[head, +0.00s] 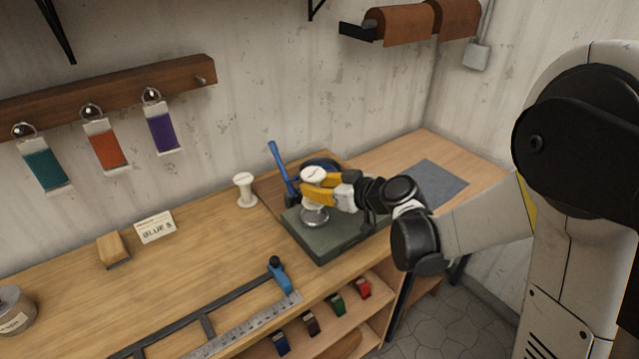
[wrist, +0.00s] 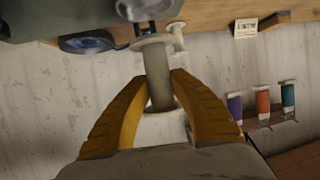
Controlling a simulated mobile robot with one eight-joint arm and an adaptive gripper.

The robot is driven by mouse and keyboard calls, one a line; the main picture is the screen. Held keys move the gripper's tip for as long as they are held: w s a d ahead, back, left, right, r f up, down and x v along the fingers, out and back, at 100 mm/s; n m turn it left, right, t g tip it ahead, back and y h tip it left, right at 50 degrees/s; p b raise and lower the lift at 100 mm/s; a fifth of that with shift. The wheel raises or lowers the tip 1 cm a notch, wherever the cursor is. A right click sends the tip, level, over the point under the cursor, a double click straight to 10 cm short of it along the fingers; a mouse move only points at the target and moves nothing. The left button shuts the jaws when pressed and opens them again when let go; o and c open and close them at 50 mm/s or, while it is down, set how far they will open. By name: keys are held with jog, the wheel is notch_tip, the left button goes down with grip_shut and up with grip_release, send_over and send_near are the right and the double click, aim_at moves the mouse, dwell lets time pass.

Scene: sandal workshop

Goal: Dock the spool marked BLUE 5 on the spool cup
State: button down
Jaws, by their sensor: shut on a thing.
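My gripper (head: 318,188) has yellow fingers and is shut on a pale, bare spool (head: 314,173), held about upright. The wrist view, turned upside down, shows the fingers on both sides of the spool's shank (wrist: 158,80). No marking on the held spool can be read. The round metal spool cup (head: 314,217) sits on a grey-green block, right below the held spool; it also shows at the top of the wrist view (wrist: 145,8). The spool looks just above the cup, with a small gap in the wrist view. A card (head: 155,227) on the bench reads BLUE 5.
Another pale spool (head: 244,190) stands left of the grey-green block (head: 325,248). A blue-handled tool (head: 279,170) rises behind the block. A ruler (head: 245,325) lies at the front edge.

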jog(key=shift+f+b, duration=1.3)
jog(key=shift+f, duration=0.8)
jog(key=shift+f+b, duration=0.65)
jog(key=shift+b, duration=0.15)
jog(key=c, duration=1.5)
grip_release()
jog(key=shift+s+d+r, duration=0.1)
jog(key=shift+d, duration=0.05)
jog(key=p+v, duration=0.2)
jog(key=v, duration=0.8)
jog(key=shift+s+d+r+p, duration=0.15)
jog(key=shift+s+d+p, duration=0.1)
jog(key=shift+p, duration=0.15)
